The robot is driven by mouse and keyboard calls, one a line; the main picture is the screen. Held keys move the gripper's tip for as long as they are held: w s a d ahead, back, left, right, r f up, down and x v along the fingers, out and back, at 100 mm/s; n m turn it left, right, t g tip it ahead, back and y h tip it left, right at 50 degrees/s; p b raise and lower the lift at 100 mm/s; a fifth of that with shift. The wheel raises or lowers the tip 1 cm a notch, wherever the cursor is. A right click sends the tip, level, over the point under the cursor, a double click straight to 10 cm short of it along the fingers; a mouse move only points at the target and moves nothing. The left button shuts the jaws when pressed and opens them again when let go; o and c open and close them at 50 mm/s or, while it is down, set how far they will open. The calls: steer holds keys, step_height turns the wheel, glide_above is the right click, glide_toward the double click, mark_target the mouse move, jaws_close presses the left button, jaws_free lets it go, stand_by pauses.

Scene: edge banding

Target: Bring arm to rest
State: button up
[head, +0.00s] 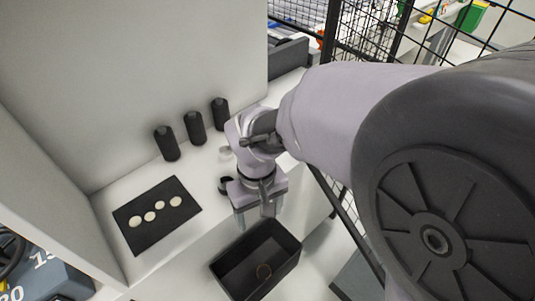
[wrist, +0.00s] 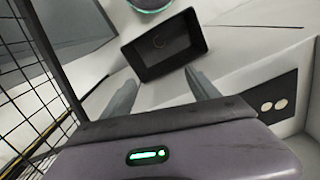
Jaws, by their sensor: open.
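My gripper (head: 258,212) hangs at the end of my arm in the head view, above the white surface and just beyond the black bin. In the wrist view its two grey fingers (wrist: 163,88) stand wide apart with nothing between them. My arm reaches in from the right of the head view, bent down at the wrist.
A black open bin (head: 291,238) holds a thin ring (head: 263,271). A black mat (head: 137,236) with several pale discs lies at left. Three dark bottles (head: 195,128) stand along the back wall. A black wire fence (head: 358,45) runs behind my arm.

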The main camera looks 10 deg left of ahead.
steer(key=s+d+r+m+t+y+b, duration=0.1)
steer(key=s+d+r+m+t+b, duration=0.1)
steer(key=d+r+m, duration=0.3)
steer(key=s+d+r+m+t+y+b, duration=0.1)
steer(key=s+d+r+m, duration=0.4)
steer(key=d, duration=0.6)
steer(key=m+t+b, duration=0.1)
steer(key=t, duration=0.1)
steer(key=shift+d+r+t, duration=0.15)
steer(key=shift+d+t, duration=0.1)
steer(key=shift+t, duration=0.15)
steer(key=shift+a, duration=0.1)
